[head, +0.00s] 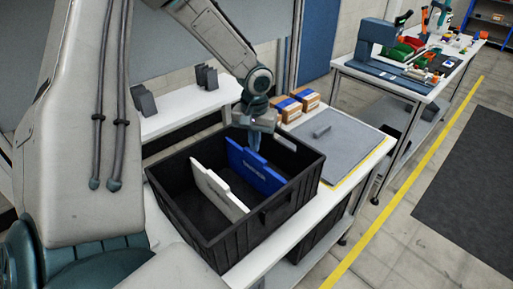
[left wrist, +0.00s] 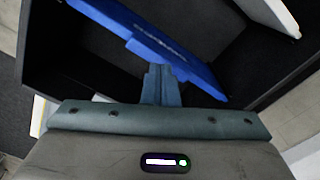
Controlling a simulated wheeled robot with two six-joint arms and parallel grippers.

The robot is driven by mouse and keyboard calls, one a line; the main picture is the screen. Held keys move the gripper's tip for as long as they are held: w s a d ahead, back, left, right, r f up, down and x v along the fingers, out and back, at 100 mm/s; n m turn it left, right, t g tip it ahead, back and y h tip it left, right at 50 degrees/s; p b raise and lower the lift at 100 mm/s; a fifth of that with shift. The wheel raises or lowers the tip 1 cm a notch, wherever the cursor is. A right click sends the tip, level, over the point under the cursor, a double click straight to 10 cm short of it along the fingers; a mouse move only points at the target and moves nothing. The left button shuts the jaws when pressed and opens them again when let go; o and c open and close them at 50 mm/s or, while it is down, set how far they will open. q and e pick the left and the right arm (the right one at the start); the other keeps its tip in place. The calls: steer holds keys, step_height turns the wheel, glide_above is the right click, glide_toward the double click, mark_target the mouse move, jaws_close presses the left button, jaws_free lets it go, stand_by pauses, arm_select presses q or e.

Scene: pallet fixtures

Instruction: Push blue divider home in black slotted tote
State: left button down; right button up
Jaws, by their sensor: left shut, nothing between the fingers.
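A black tote (head: 304,172) stands on a white table in the head view. A blue divider (head: 262,176) stands across its inside, tilted a little in the picture; it also shows in the left wrist view (left wrist: 165,48). A white divider (head: 220,190) stands to its left, and its edge shows in the left wrist view (left wrist: 272,14). My left gripper (head: 256,148) is shut and empty, pointing down at the blue divider's far side. Its fingertips (left wrist: 160,70) look close to or touching the divider's upper edge; I cannot tell which. The slots and the divider's lower edge are hidden. My right gripper is not visible.
Dark grey pieces (head: 145,103) stand on a back shelf. A cluttered second bench (head: 400,75) is at upper right.

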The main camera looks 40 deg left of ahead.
arm_select(q)
steer(key=shift+f, duration=0.1)
steer(key=shift+f+b, duration=0.7)
steer(key=shift+f, duration=0.1)
steer(key=shift+r, duration=0.15)
steer(key=shift+r+p, duration=1.4)
steer(key=shift+r, duration=0.35)
step_height(320, 180, up, 3)
steer(key=shift+r+p, duration=0.2)
steer(key=shift+p, duration=1)
